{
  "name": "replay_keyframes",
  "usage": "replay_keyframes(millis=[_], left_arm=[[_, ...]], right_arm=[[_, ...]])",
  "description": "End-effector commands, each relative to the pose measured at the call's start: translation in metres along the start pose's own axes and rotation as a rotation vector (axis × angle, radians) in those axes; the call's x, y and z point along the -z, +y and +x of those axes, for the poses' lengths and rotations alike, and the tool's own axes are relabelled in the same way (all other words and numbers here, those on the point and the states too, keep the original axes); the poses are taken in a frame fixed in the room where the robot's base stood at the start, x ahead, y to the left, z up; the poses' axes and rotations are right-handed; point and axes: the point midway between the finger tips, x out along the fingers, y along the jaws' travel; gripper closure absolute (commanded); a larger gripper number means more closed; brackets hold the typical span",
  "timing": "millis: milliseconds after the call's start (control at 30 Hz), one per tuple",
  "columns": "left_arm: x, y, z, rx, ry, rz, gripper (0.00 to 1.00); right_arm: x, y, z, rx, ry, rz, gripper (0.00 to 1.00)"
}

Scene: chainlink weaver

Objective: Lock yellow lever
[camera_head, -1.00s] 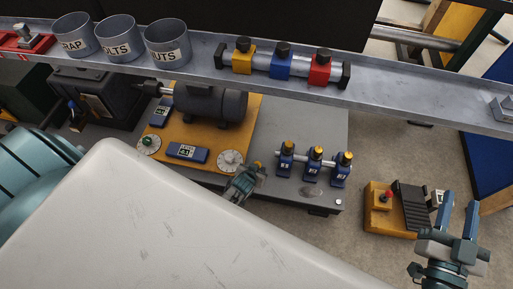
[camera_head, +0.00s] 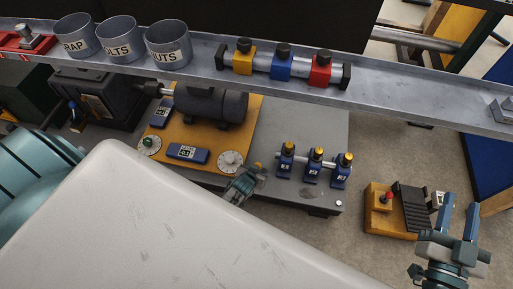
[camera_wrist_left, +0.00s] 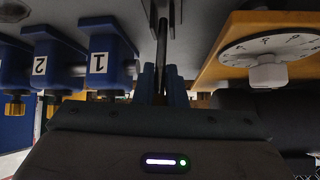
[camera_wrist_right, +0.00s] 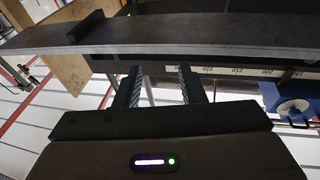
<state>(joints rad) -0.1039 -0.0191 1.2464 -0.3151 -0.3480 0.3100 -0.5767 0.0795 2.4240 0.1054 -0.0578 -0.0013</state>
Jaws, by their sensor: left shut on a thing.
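My left gripper (camera_head: 245,182) is at the front edge of the grey bench, between the white dial and the blue blocks, with its arm mostly hidden behind my pale body. In the left wrist view its fingers (camera_wrist_left: 162,85) are close together around a thin dark upright rod (camera_wrist_left: 162,42). A small yellowish tip (camera_head: 259,166) shows beside this gripper in the head view; I cannot tell whether it is the yellow lever's end. A yellow block with a black knob (camera_head: 243,60) sits on the shelf rail. My right gripper (camera_head: 460,214) is open and empty at the lower right.
Blue numbered blocks with yellow knobs (camera_head: 313,170) stand right of my left gripper. A yellow board (camera_head: 208,145) with dials and a motor (camera_head: 210,102) lies left of it. A yellow pedal box (camera_head: 379,200) is on the floor near my right gripper. The grey shelf (camera_head: 400,105) crosses above.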

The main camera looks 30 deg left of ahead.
Motion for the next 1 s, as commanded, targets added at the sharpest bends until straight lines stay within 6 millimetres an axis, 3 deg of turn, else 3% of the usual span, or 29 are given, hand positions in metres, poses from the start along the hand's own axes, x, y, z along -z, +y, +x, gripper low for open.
replay_keyframes(millis=[33,100,233,633,867,1000], left_arm=[[-0.003,0.006,-0.001,-0.007,-0.005,-0.012,1.00],[-0.003,0.006,-0.001,-0.007,-0.004,-0.012,0.80],[-0.001,0.005,-0.001,-0.005,-0.002,-0.009,0.54],[0.000,0.003,-0.004,-0.003,-0.001,-0.004,0.53],[0.001,0.003,-0.025,-0.003,0.000,-0.005,0.53],[0.000,0.003,-0.043,-0.004,-0.002,-0.005,0.53]], right_arm=[[0.000,0.000,0.000,0.000,0.000,0.000,0.64],[0.000,0.000,0.000,0.000,0.001,0.000,0.64],[0.001,0.000,0.000,0.000,0.001,0.000,0.64],[-0.001,0.000,0.001,0.001,-0.015,0.002,0.64],[-0.040,-0.002,-0.018,-0.002,-0.245,0.031,0.64],[-0.069,-0.005,-0.037,-0.001,-0.419,0.056,0.64]])
